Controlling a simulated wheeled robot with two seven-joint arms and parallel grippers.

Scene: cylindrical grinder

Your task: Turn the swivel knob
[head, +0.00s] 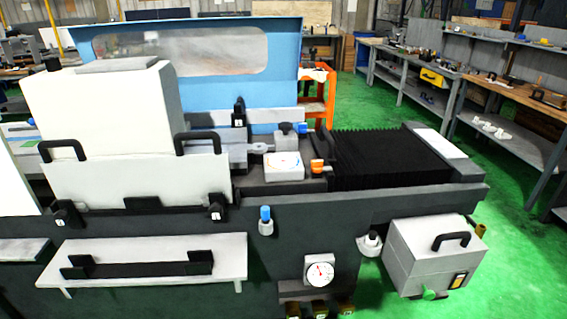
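The cylindrical grinder (300,215) fills the front of the head view. Several knob-like parts show on it, and I cannot tell which one is the swivel knob. A blue-topped knob (265,214) stands on the front face near the middle. An orange knob (318,166) sits beside the white block on the bed. A pale round knob with a dark part (370,242) is at the front right. Two small black knobs, left (65,213) and right (217,207), sit below the white cover. Neither of my grippers is in view.
A round dial (319,270) is on the front face. A white shelf with a black bar (150,258) juts out at the left. A grey box with a black handle (433,257) stands at the right. Black bellows (385,157) cover the bed. Green floor (515,235) is free at right.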

